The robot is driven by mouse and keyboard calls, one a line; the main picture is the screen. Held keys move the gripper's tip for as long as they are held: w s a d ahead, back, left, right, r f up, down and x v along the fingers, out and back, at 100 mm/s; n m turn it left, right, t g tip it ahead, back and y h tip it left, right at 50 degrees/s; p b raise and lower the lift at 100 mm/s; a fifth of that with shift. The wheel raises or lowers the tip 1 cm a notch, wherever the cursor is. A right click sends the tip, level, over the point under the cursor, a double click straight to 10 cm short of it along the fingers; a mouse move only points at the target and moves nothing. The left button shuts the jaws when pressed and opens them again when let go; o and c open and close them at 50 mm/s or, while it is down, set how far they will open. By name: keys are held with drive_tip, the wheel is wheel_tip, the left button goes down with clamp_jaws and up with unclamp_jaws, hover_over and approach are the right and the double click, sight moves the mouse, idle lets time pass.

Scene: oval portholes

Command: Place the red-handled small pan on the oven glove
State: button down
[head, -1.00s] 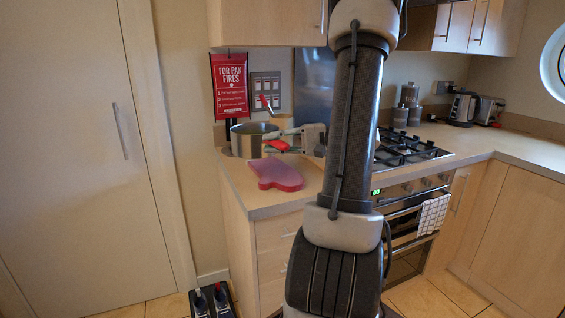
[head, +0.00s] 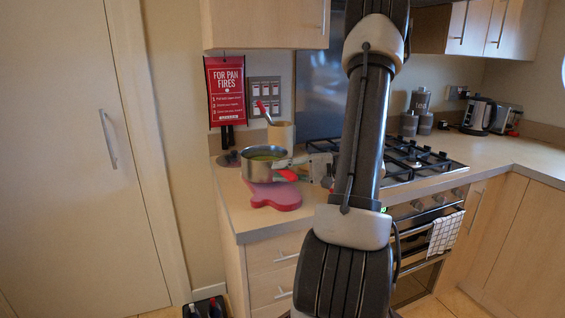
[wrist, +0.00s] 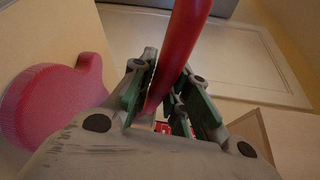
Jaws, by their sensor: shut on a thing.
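The small metal pan (head: 259,170), with something yellow-green inside, appears in front of the back part of the pink oven glove (head: 285,197) in the head view. I cannot tell whether it touches the glove. My gripper (head: 294,169) is shut on the red handle (head: 284,175), to the right of the pan. In the wrist view the red handle (wrist: 183,45) runs between my gripper's fingers (wrist: 155,100); the pan's bowl is out of that view. The glove (wrist: 50,103) lies flat on the counter, at the left there.
A beige pot (head: 281,134) with a red-handled utensil stands behind, near the wall. A dark round item (head: 229,159) lies at the counter's back left. The gas hob (head: 420,160) is to the right. The counter's front left corner (head: 240,218) is clear.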

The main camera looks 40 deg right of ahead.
drive_tip(key=shift+f, duration=1.3)
drive_tip(key=c, duration=1.4)
unclamp_jaws()
drive_tip(key=shift+o, duration=0.2)
drive_tip(key=v, duration=1.2)
